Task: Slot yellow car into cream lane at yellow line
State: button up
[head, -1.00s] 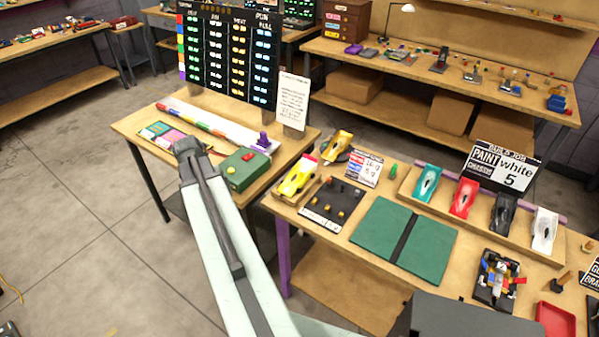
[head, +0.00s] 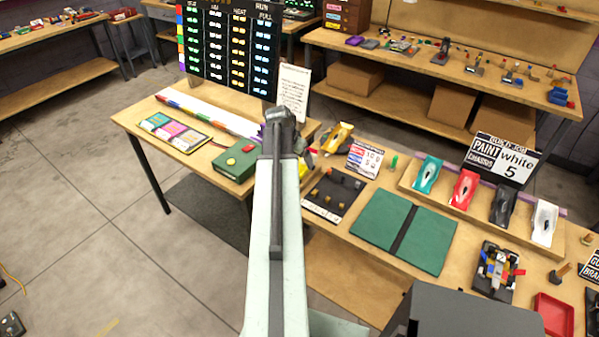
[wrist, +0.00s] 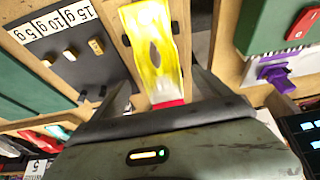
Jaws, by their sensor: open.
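The yellow car (wrist: 152,45) lies on the bench in the wrist view, long and glossy with a dark oval opening and a red end towards me. My gripper (wrist: 162,80) is open, its dark fingers on either side of the car's red end; I see no grip on it. In the head view my gripper (head: 280,135) is over the bench corner and hides most of this car. A pale track (head: 235,124) with a row of coloured segments runs along the left table. I cannot pick out the cream lane or the yellow line there.
A green box with a red button (head: 237,160) is on the left table. A black weight tray (head: 335,193) and green mat (head: 425,240) lie to the right, with several coloured cars on a wooden rack (head: 420,193).

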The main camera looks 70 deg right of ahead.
aim_at(300, 163)
jog(key=b+x, duration=0.4)
jog(key=x, duration=0.1)
jog(key=shift+r, duration=0.15)
jog(key=c, duration=1.6)
jog(key=shift+c, duration=0.2)
